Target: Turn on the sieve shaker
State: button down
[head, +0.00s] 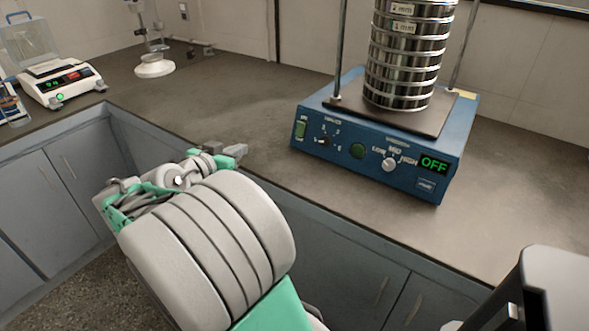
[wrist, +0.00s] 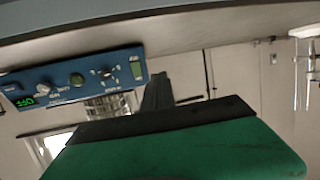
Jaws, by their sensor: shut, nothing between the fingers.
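The sieve shaker has a blue base (head: 375,184) on the grey counter, with a stack of metal sieves (head: 410,60) on top. Its front panel carries a green rocker switch (head: 300,130) at the left end, a timer knob (head: 324,140), a round green button (head: 357,151), a speed knob (head: 389,164) and a display (head: 434,164) reading OFF. The panel shows upside down in the wrist view, with the green switch (wrist: 137,68) nearest my fingers. My gripper (head: 238,151) is shut and empty, left of the panel and apart from it, by the counter's front edge.
A balance (head: 62,84) stands at the back left, with a stand on a white base (head: 154,66) beside it. The counter (head: 235,95) between these and the shaker is mostly clear. Grey cabinets (head: 70,175) lie below the counter edge. Metal rods rise beside the sieves.

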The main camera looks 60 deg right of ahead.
aim_at(300, 124)
jog(key=s+d+f+m+g+h+b, duration=0.1)
jog(key=s+d+m+g+h+b, duration=0.1)
jog(key=s+d+g+h+b, duration=0.1)
jog(key=shift+s+d+f+m+h+b, duration=0.3)
jog(key=shift+s+d+f, duration=0.1)
jog(key=shift+s, duration=0.45)
jog(key=d, duration=0.4)
jog(key=s+d, duration=0.1)
jog(key=d, duration=0.4)
jog(key=s+d+b, duration=0.1)
jog(key=d, duration=0.3)
jog(key=shift+s+d, duration=0.1)
jog(key=shift+d, duration=0.35)
jog(key=shift+r, duration=0.1)
